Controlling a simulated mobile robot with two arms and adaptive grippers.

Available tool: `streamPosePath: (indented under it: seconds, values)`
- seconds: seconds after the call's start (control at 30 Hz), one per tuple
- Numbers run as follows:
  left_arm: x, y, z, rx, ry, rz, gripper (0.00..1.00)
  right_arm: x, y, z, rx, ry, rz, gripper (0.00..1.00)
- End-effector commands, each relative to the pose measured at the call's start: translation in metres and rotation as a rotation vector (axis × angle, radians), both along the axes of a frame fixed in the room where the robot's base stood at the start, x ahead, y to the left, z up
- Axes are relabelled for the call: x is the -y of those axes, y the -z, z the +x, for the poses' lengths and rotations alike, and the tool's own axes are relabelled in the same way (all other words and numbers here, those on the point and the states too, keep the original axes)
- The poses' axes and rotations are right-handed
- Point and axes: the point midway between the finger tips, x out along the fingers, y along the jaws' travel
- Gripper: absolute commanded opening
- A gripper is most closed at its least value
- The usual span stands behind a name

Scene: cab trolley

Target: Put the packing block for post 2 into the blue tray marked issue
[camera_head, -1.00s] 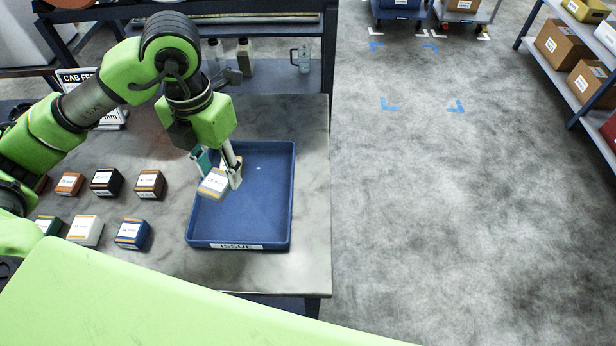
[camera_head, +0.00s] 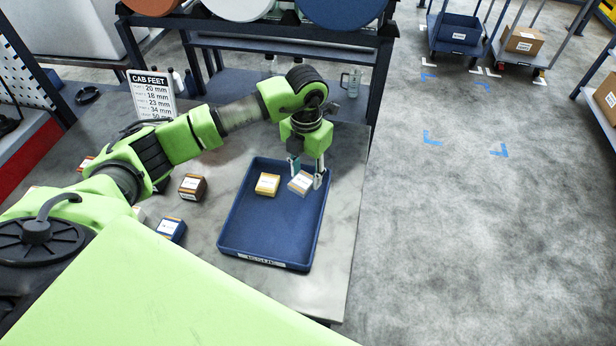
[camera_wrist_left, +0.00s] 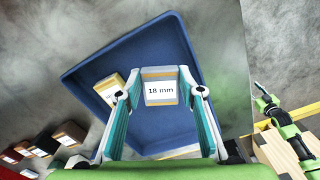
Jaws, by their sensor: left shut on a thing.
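My left gripper (camera_head: 307,176) is shut on a white-and-tan block (camera_head: 299,184). In the left wrist view the held block (camera_wrist_left: 160,88) reads "18 mm" and sits between the two fingers. It is over the blue tray (camera_head: 240,244), towards the back right inside the rim; I cannot tell whether it touches the floor. The tray's front label looks like "ISSUE". A yellow block (camera_head: 267,185) with a white label lies in the tray, left of the held one. What looks like my right gripper (camera_wrist_left: 263,90) is small at the wrist view's right edge.
A "CAB FEET" sign (camera_head: 152,92) listing sizes in mm stands at the back left. A brown block (camera_head: 193,187) and a blue block (camera_head: 171,229) lie left of the tray. A clear mug (camera_head: 351,82) stands behind. The tray's front half is bare.

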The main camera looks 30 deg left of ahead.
Motion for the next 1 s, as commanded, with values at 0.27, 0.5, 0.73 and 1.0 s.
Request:
streamPosePath:
  seconds: [0.27, 0.5, 0.73, 1.0]
  values:
    - [0.001, 0.022, 0.006, -0.005, -0.001, 0.001, 0.14, 0.001, -0.007, 0.001, 0.001, 0.000, -0.002, 0.40]
    - [0.001, 0.040, 0.007, 0.001, 0.000, 0.001, 0.14, 0.000, -0.009, 0.002, 0.002, -0.001, -0.001, 0.40]
    - [0.001, 0.044, 0.007, 0.000, 0.000, 0.001, 0.14, -0.002, -0.005, 0.002, 0.003, -0.003, 0.002, 0.40]
    - [0.001, 0.043, 0.007, 0.000, 0.000, 0.000, 0.42, -0.005, -0.006, 0.002, 0.003, -0.003, 0.006, 0.40]
